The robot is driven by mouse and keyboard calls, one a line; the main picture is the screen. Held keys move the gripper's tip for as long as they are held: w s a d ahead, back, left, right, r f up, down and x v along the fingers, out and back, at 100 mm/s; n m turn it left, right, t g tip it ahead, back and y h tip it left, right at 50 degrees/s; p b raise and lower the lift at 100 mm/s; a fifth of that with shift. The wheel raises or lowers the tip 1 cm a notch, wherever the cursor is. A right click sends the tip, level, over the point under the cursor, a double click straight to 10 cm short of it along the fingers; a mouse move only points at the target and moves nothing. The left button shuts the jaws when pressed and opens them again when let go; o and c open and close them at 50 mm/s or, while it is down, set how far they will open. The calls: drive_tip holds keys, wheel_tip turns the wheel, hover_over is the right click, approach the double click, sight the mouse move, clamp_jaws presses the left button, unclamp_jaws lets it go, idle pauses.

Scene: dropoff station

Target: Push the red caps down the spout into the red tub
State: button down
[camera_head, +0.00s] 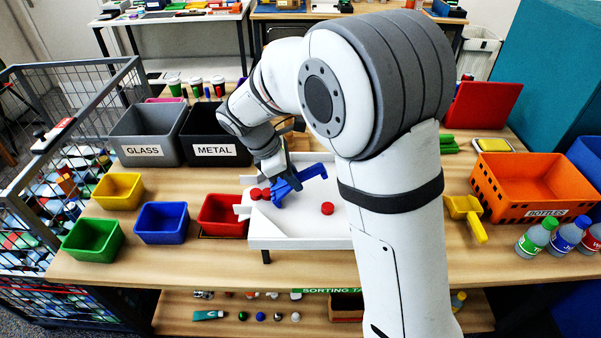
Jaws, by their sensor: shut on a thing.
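A white tray (290,232) stands on the wooden table, with a spout (242,211) at its left edge beside the red tub (222,228). Two red caps (257,193) lie close together near the tray's left side, by the spout. Another red cap (327,208) lies apart, further right on the tray. My gripper (284,184) is over the left part of the tray, shut on a blue pusher tool (312,173). The tool's lower end is just right of the two caps; whether it touches them I cannot tell. My arm hides the tray's right side.
Yellow (118,191), green (93,239) and blue (161,222) tubs stand left of the red one. Bins marked GLASS (148,133) and METAL (212,137) stand behind. An orange BOTTLES crate (530,185), a yellow scoop (466,215) and bottles (567,235) are at the right.

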sight(272, 189)
drive_tip(key=shift+s+a+r+m+g+p, duration=0.15)
drive_tip(key=shift+a+m+p, duration=0.1)
drive_tip(key=shift+a, duration=0.2)
drive_tip(key=shift+a+f+m+g+p, duration=0.1)
drive_tip(key=shift+a+m+p, duration=0.1)
drive_tip(key=shift+a, duration=0.3)
drive_tip(key=shift+s+a+r+m+g+p, duration=0.15)
drive_tip(key=shift+a+m, duration=0.1)
drive_tip(key=shift+a, duration=0.2)
drive_tip(key=shift+w+a+f+p, duration=0.15)
drive_tip(key=shift+a+p, duration=0.55)
drive_tip(key=shift+a, duration=1.3)
drive_tip(key=shift+a+r, duration=0.15)
drive_tip(key=shift+r, duration=0.05)
drive_tip(key=shift+d+r+p, duration=0.2)
drive_tip(key=shift+r+p, duration=0.5)
drive_tip(key=shift+r, duration=0.15)
drive_tip(key=shift+d+r+p, duration=0.25)
drive_tip(key=shift+r+p, duration=0.4)
drive_tip(key=shift+r, duration=0.25)
drive_tip(key=shift+d+r+p, duration=0.2)
drive_tip(key=shift+r+p, duration=0.5)
drive_tip(key=shift+r, duration=0.15)
drive_tip(key=shift+d, duration=0.1)
